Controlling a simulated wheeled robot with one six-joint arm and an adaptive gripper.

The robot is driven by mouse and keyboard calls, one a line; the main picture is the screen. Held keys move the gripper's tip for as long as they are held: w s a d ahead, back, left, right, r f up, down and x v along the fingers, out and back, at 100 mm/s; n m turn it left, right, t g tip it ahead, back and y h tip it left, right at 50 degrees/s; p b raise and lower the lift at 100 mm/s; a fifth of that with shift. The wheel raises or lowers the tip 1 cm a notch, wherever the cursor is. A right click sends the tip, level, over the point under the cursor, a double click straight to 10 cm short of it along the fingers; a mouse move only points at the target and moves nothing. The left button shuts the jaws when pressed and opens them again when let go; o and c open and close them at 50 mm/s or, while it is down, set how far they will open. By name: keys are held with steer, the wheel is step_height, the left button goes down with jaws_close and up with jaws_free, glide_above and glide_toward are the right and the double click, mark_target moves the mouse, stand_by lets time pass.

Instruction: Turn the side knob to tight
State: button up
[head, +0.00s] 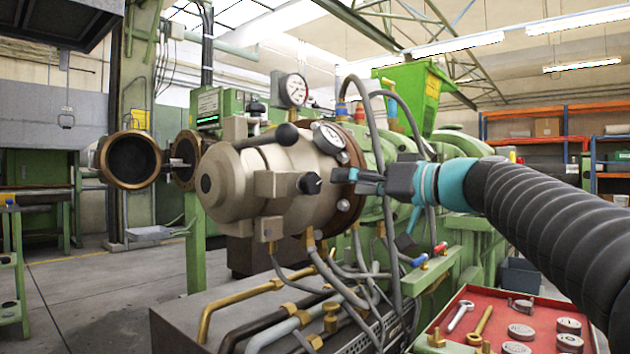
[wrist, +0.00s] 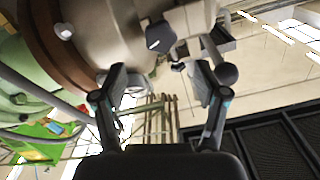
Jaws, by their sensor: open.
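The side knob (head: 311,183) is a small black dial with a white mark on a beige block, on the near side of the large beige extruder head (head: 240,175). In the head view my gripper (head: 368,182) is to the right of the knob and apart from it. In the wrist view the knob (wrist: 160,38) shows at the top middle, beyond the gap between the two fingers of my gripper (wrist: 160,82). The fingers are spread and nothing is between them.
A round black ball handle (head: 287,134) and pressure gauges (head: 293,90) stick out above the knob. Grey hoses (head: 335,278) hang below the head. A red tray (head: 470,325) with tools and round parts lies at the lower right. Open floor (head: 75,290) is at the left.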

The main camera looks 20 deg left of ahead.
mark_target(316, 182)
steer(key=p+x, duration=0.1)
steer(key=x, duration=0.8)
steer(key=shift+p, duration=0.3)
